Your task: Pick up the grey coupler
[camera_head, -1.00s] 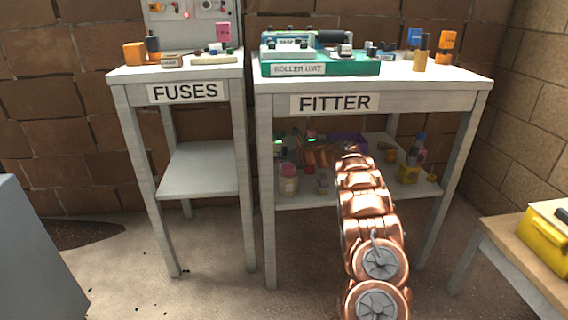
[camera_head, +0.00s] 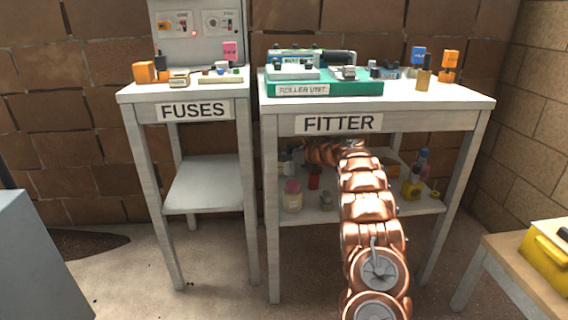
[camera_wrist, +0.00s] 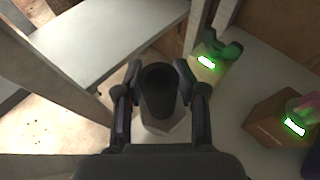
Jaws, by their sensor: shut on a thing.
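In the wrist view, a dark grey cylinder (camera_wrist: 158,92) with a round hollow-looking top, which I take for the grey coupler, stands between the fingers of my gripper (camera_wrist: 159,76). The fingers are shut on it from left and right. A paler grey faceted part shows below the cylinder. I cannot tell whether it is part of the coupler or whether it touches a surface.
The wrist view shows a green-lit device (camera_wrist: 209,62) and a brown box (camera_wrist: 272,118) close on the right, and table legs at left. In the head view a pink-and-cream jar (camera_head: 292,196) and a yellow item (camera_head: 412,188) stand on the lower shelf. The FUSES table (camera_head: 140,98) is left.

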